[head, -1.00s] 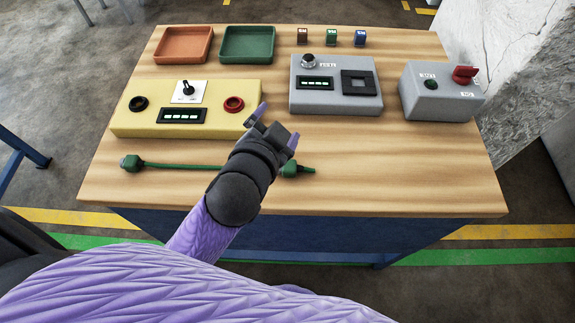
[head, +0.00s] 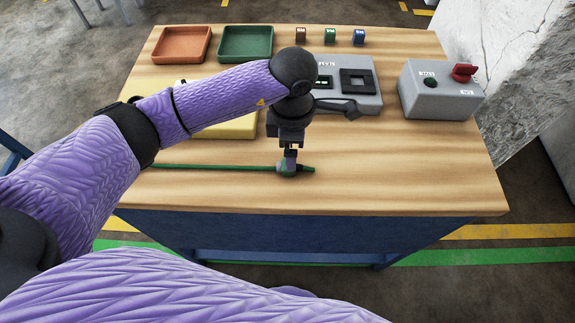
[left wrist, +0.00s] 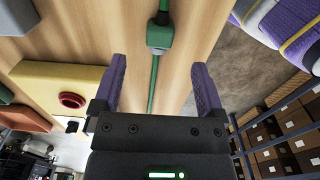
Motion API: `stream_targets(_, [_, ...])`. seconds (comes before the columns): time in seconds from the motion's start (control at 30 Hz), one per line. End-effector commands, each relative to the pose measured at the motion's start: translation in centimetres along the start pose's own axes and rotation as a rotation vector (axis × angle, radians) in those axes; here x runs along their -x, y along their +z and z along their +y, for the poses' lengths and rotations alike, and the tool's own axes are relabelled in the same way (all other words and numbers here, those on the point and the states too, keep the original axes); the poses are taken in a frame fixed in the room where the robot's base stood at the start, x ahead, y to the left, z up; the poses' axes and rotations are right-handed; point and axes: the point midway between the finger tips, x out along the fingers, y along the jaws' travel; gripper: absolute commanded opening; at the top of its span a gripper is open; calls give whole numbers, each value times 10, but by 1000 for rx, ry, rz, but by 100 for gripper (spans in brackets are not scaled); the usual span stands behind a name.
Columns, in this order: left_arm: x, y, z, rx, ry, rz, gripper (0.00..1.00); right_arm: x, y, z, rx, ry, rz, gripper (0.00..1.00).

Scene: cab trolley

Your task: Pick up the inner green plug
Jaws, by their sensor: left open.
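The inner green plug (head: 283,171) lies at the right end of a green cable (head: 215,167), near the table's front edge. In the left wrist view, the plug (left wrist: 160,35) appears beyond the tips of my open left gripper (left wrist: 160,72), lined up with the gap between the fingers. The gap itself holds only a view of cable and wood. My arm hides the cable's left end. My right gripper is not in view.
The wooden table (head: 400,180) is clear right of the plug. Behind are a yellow box (head: 235,127), mostly hidden by my arm, a grey box (head: 365,100), and a grey box with a red knob (head: 440,95). Orange (head: 182,44) and green (head: 246,43) trays stand farther back.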

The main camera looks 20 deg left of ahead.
Motion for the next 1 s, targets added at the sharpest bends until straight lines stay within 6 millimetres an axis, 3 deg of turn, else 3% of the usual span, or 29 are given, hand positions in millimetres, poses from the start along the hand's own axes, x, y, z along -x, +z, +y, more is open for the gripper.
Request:
stream_targets(0.1, [-31,3,-1,0,-5,0,91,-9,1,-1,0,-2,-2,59])
stream_targets(0.23, [-55,6,-1,0,-4,-2,91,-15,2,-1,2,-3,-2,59])
stream_targets(0.53, [-61,6,0,-2,-1,-5,89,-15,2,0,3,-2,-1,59])
stream_targets(0.9, [-61,6,0,-1,-1,-5,11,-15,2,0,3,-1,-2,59])
stream_targets(0.97, [-61,6,0,-1,-1,-5,0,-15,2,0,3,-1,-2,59])
stream_targets(1.0, [-61,6,0,-1,-1,-5,0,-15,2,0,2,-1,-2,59])
